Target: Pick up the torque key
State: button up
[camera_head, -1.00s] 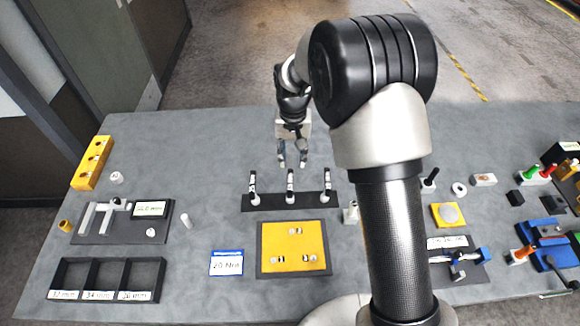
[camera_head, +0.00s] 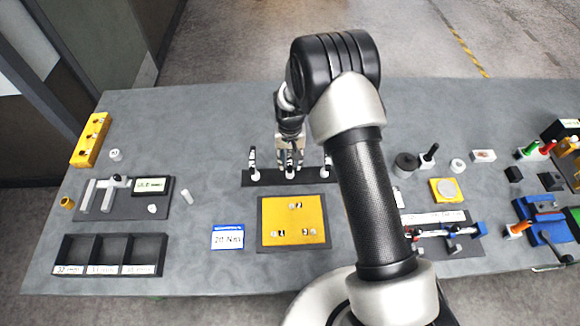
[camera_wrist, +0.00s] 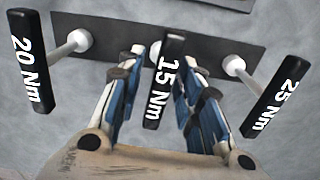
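Three torque keys with black handles stand in a dark rack (camera_head: 308,176). In the wrist view the 20 Nm key (camera_wrist: 30,62) is at left, the 15 Nm key (camera_wrist: 164,80) in the middle and the 25 Nm key (camera_wrist: 276,97) at right. My gripper (camera_head: 290,166) is at the middle of the rack. In the wrist view its blue-padded fingers (camera_wrist: 161,62) are apart, one on each side of the 15 Nm key's handle. I cannot tell whether they touch it. A blue-edged card (camera_head: 228,237) reads 20 Nm.
A yellow plate (camera_head: 293,221) with several small parts lies in front of the rack. A black three-compartment tray (camera_head: 110,238) is at front left, and a digital gauge (camera_head: 152,186) behind it. My arm hides part of the table right of the rack.

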jog(key=shift+f, duration=1.5)
jog(key=shift+c, duration=0.4)
grip_shut()
jog(key=shift+r, duration=0.1)
